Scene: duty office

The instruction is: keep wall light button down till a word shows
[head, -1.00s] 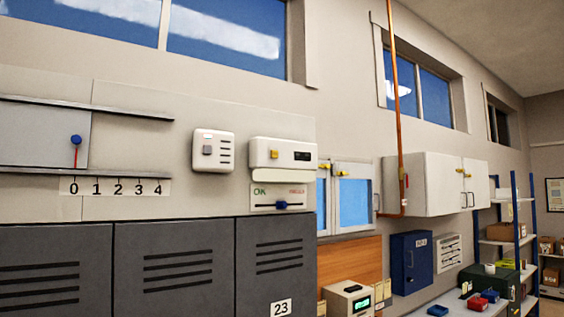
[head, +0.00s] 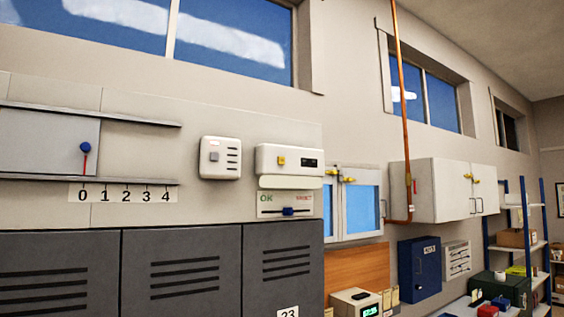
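Two white boxes with buttons are on the wall above the grey lockers; I cannot tell for sure which one is the wall light button. The left box (head: 220,158) has a grey square button (head: 214,157), dark slots and a small reddish indicator strip at its top. The right box (head: 289,160) has a yellow button (head: 281,161) and a small dark display (head: 309,162) on which I can read no word. Neither of my grippers is in view, and nothing touches either box.
Below the right box is a panel with a blue slider (head: 287,211) between "OK" and a red word. A numbered rail (head: 125,193) with a blue-knobbed pointer is at left. Grey lockers (head: 180,270) stand below. A copper pipe (head: 404,100) and white cabinet (head: 450,190) are right.

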